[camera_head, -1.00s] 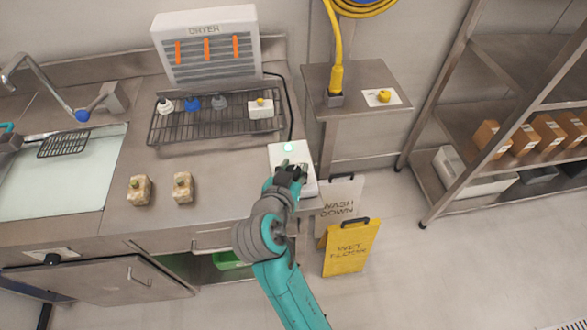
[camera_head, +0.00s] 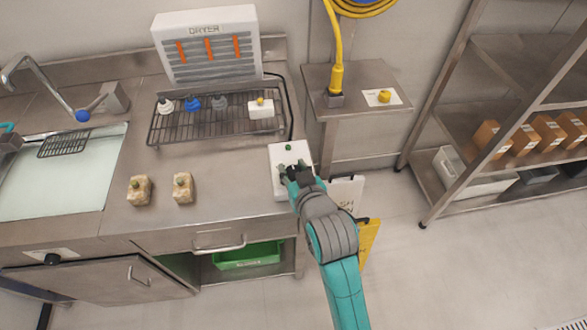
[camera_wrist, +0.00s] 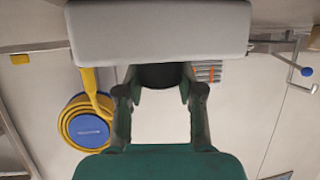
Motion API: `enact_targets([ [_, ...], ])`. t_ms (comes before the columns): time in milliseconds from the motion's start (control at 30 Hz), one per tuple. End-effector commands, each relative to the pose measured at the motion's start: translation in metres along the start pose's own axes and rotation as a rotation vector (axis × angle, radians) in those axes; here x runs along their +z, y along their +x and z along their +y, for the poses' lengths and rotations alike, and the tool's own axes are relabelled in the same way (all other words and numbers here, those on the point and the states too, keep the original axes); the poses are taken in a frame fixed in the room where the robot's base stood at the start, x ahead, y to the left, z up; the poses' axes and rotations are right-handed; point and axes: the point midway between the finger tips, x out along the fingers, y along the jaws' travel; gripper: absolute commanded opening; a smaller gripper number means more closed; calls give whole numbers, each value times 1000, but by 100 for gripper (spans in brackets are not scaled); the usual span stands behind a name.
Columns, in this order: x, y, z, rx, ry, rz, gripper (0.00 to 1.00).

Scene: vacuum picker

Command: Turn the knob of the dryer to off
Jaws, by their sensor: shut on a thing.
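The dryer (camera_head: 208,45) is a white box with grey slats and orange strips at the back of the counter. Its white control box (camera_head: 279,157) sits at the counter's right end, with a small dark green lamp (camera_head: 288,148) on top. In the wrist view the control box (camera_wrist: 160,30) fills the top, with a black knob (camera_wrist: 160,76) below it. My gripper (camera_head: 297,172) is at the control box and hides the knob in the head view. In the wrist view the two fingers of my gripper (camera_wrist: 161,90) are shut on the knob's sides.
A wire rack (camera_head: 217,121) with several small items stands before the dryer. Two tan blocks lie on the counter left of my gripper. A yellow floor sign (camera_head: 368,240) stands beside my arm. A small side table (camera_head: 350,110) and metal shelves are to the right.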

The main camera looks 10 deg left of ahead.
Motion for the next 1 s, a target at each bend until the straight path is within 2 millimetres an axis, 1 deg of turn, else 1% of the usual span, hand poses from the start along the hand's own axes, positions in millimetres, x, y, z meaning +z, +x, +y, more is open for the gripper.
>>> enact_targets([
  [33, 0, 0, 4, -31, -12, -1, 2],
  [600, 0, 1, 2, -440, -182, -3, 2],
  [800, 0, 1, 1, -533, -221, -3, 2],
  [1000, 2, 1, 0, -582, -240, -5, 2],
])
